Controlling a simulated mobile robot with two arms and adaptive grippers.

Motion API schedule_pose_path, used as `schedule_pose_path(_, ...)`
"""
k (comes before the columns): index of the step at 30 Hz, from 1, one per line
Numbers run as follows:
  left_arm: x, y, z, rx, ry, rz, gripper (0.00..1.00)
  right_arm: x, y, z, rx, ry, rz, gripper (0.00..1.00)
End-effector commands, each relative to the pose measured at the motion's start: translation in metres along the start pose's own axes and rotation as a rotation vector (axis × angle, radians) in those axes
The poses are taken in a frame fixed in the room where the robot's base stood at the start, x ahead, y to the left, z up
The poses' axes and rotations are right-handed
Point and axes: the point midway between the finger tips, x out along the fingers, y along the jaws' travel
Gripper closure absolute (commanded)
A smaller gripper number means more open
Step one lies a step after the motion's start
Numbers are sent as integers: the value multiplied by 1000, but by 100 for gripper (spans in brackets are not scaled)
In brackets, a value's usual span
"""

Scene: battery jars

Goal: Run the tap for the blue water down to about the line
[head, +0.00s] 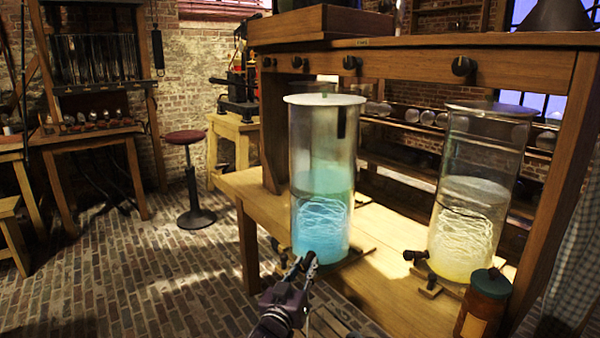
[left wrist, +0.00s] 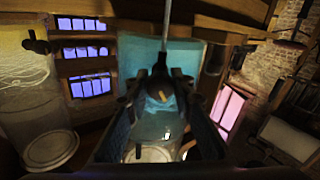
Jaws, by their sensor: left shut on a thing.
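The tall glass jar (head: 322,215) of blue water stands on the wooden bench (head: 245,190) with a pale lid on top. The blue water fills roughly its lower half, with pale coiled strands inside. A short dark strip shows high on its wall; I cannot make out a level line. My left gripper (head: 304,262) is at the jar's low front, shut on its tap, which it mostly hides. In the left wrist view the fingers close around the tap (left wrist: 160,94), with the blue jar (left wrist: 145,52) behind. My right gripper is not in view.
A second glass jar (head: 466,215) with yellowish liquid and its own tap (head: 414,256) stands to the right. A brown bottle (head: 484,303) is at the bench's front right. A stool (head: 190,180) stands left on open brick floor.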

Motion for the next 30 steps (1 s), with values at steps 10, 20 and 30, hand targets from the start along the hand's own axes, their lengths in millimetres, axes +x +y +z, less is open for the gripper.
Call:
schedule_pose_path(10, 0, 0, 1, -108, -2, 0, 100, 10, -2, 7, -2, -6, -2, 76)
schedule_pose_path(20, 0, 1, 0, -222, -2, 0, 100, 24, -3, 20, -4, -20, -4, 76)
schedule_pose_path(30, 0, 0, 1, -277, -2, 0, 100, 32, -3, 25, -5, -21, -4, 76)
